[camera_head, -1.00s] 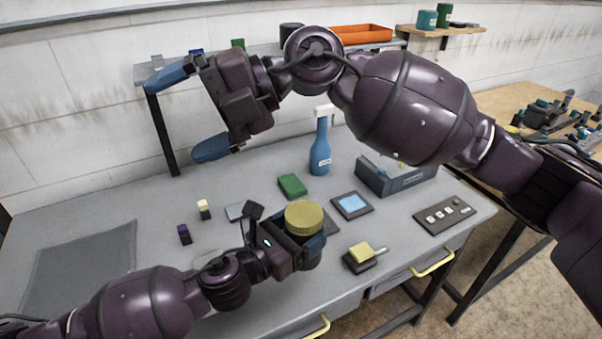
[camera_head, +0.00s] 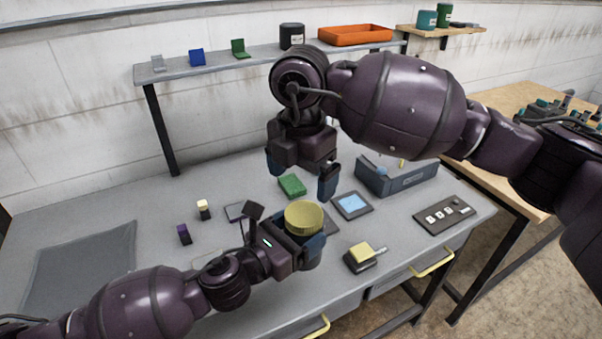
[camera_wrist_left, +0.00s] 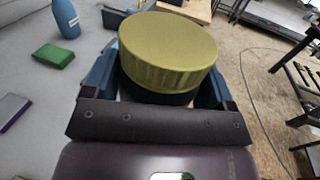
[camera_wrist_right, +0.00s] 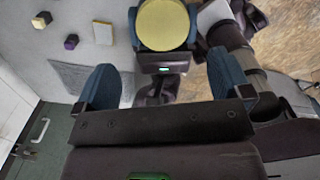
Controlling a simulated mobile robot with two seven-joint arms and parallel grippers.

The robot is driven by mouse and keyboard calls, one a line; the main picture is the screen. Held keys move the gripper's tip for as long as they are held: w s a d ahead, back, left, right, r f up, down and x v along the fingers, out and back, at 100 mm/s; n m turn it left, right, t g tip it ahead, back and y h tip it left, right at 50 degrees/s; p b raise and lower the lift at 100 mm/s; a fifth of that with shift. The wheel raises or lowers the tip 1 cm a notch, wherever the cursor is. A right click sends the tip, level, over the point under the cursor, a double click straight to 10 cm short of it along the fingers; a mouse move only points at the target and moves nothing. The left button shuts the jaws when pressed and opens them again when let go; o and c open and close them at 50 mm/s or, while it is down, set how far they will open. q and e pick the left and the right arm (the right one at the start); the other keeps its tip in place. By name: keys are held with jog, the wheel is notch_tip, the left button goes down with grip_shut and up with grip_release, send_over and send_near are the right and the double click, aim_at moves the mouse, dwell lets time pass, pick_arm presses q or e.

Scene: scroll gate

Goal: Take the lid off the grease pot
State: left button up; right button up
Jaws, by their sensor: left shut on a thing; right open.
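The grease pot's round yellow lid (camera_head: 304,217) sits on top of the pot, level. In the left wrist view the ribbed lid (camera_wrist_left: 168,50) stands above the dark pot body (camera_wrist_left: 158,94). My left gripper (camera_head: 306,246) is shut on the pot body below the lid, its blue fingers on both sides. My right gripper (camera_head: 302,178) is open and empty, pointing down above and behind the pot. In the right wrist view the lid (camera_wrist_right: 163,24) shows beyond the open fingers, apart from them. Most of the pot body is hidden by the left gripper in the head view.
A green block (camera_head: 292,185) and a blue-topped pad (camera_head: 352,204) lie near the pot. A yellow block on a dark base (camera_head: 361,255) stands to the right. A grey bin (camera_head: 398,178) is behind. The shelf (camera_head: 220,61) runs along the wall.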

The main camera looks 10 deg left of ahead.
aim_at(300, 213)
jog(key=shift+f, duration=4)
jog(key=shift+a, duration=0.1)
jog(key=c, duration=1)
jog(key=n, duration=0.6)
jog(key=shift+s+r+n, duration=0.1)
jog(key=shift+r+n, duration=0.05)
jog(key=shift+n, duration=0.25)
jog(key=o, duration=1)
